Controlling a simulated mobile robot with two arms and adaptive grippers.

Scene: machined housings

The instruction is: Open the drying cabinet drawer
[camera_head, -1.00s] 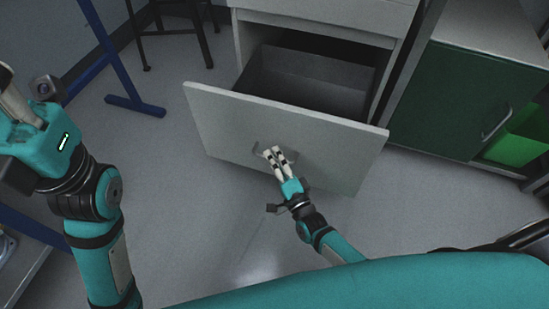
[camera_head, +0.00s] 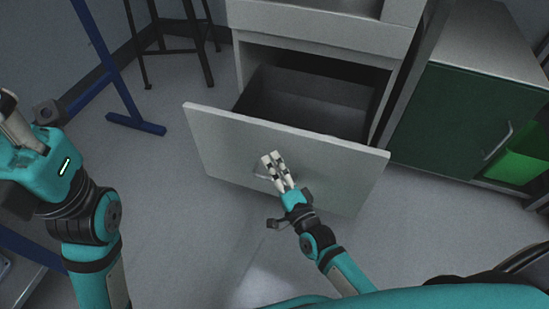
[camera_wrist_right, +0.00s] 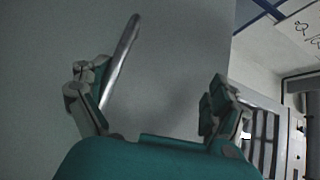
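The drying cabinet drawer is pulled well out; its pale front panel (camera_head: 225,140) stands clear of the cabinet body (camera_head: 310,35) in the head view. Its dark inside (camera_head: 300,100) looks empty. My right gripper (camera_head: 273,160) is at the drawer's metal handle (camera_head: 260,172), partly covering it. In the right wrist view, the fingers of my right gripper (camera_wrist_right: 155,105) are spread apart. The handle bar (camera_wrist_right: 121,60) shows just inside the left-hand finger, and a gap separates it from the other finger. My left gripper (camera_head: 18,125) is raised at the left edge, away from the drawer, its fingertips unclear.
A green-doored cabinet (camera_head: 450,100) stands to the right, with a bright green bin (camera_head: 515,167) beside its door. A blue frame leg (camera_head: 135,123) and a dark stool (camera_head: 180,40) stand at the back left. The floor in front of the drawer is clear.

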